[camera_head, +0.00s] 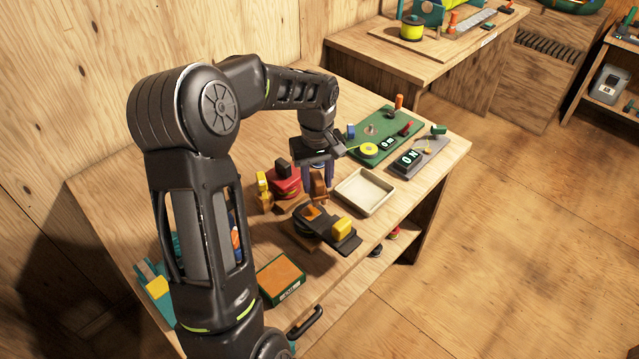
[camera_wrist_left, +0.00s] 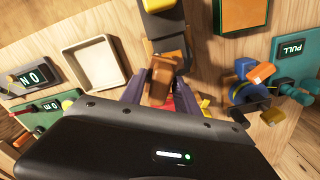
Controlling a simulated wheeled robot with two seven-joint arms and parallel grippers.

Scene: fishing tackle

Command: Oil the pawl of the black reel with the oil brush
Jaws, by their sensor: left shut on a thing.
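My left gripper (camera_head: 318,180) points down over the middle of the workbench. In the left wrist view its fingers (camera_wrist_left: 160,88) stand on either side of a brown block-like piece (camera_wrist_left: 160,78), shut on it. I cannot tell for sure whether this piece is the oil brush; no bristles show. A black device with a yellow knob (camera_head: 342,229), likely the black reel, lies just in front of the gripper. It also shows at the top of the left wrist view (camera_wrist_left: 166,22). Its pawl cannot be made out. A red reel (camera_head: 284,182) stands behind-left of the gripper.
A cream tray (camera_head: 389,206) lies right of the gripper. Behind it are a green board (camera_head: 373,128) and a grey plate (camera_head: 435,150) with small parts. A green box with orange top (camera_head: 281,278) sits at the front. Bare wood lies between the tray and bench edge.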

